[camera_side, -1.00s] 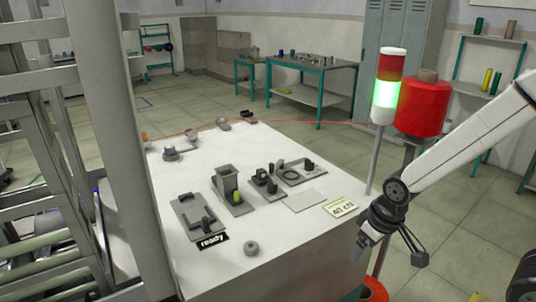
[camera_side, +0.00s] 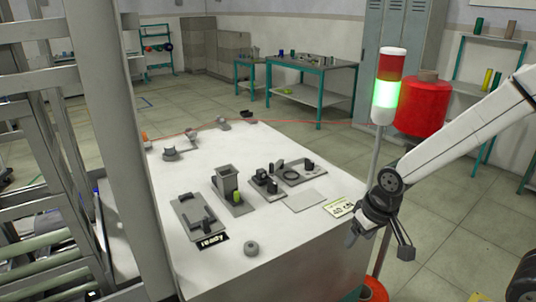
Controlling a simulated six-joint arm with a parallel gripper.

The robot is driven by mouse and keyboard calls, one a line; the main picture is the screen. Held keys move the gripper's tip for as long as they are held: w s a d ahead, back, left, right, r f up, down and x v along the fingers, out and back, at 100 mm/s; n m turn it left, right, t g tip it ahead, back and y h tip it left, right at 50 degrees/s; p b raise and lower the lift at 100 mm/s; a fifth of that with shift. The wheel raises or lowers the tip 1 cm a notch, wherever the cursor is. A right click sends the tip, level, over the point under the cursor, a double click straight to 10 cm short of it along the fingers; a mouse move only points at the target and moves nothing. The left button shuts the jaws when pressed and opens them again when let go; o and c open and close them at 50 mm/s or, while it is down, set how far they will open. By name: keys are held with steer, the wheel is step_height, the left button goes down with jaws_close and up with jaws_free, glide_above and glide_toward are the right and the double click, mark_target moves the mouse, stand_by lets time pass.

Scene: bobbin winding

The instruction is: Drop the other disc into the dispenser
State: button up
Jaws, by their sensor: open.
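A small grey disc (camera_side: 252,248) with a dark centre lies flat on the white table, near its front. The dispenser appears to be the grey upright box (camera_side: 227,175), standing on a grey base plate with a small yellow-green piece (camera_side: 238,197) at its front. My gripper (camera_side: 354,236) is open over the table's right edge, well to the right of the disc and the dispenser. Nothing shows between its fingers, though they are small and dark here. The inside of the dispenser is hidden.
A signal post (camera_side: 386,85) lit green and a red spool (camera_side: 422,107) stand near my arm.

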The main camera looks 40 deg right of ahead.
mark_target(251, 245)
steer(key=w+a+r+m, duration=0.1)
steer(key=w+a, duration=0.1)
steer(key=w+a+r+m, duration=0.2)
steer(key=w, duration=0.1)
steer(key=w+a+r+m, duration=0.1)
steer(key=w+a+m, duration=0.1)
steer(key=a, duration=0.1)
steer(key=shift+w+r+g, duration=0.35)
steer(key=shift+g, duration=0.05)
steer(key=w+a+r+m, duration=0.1)
steer(key=a, duration=0.2)
steer(key=a+r, duration=0.1)
steer(key=a, duration=0.1)
steer(key=w+a+r+m+h, duration=0.1)
steer(key=a, duration=0.2)
steer(key=shift+w+a+r+m+g, duration=0.1)
steer(key=shift+w+a+m+g, duration=0.2)
steer(key=shift+g, duration=0.1)
steer(key=a+r+m+h, duration=0.1)
steer(key=a+r+m, duration=0.1)
steer(key=a, duration=0.4)
steer(key=shift+a+r, duration=0.3)
steer(key=shift+a, duration=0.1)
steer(key=shift+d+f, duration=0.1)
steer(key=shift+f, duration=0.05)
steer(key=shift+x, duration=3.7)
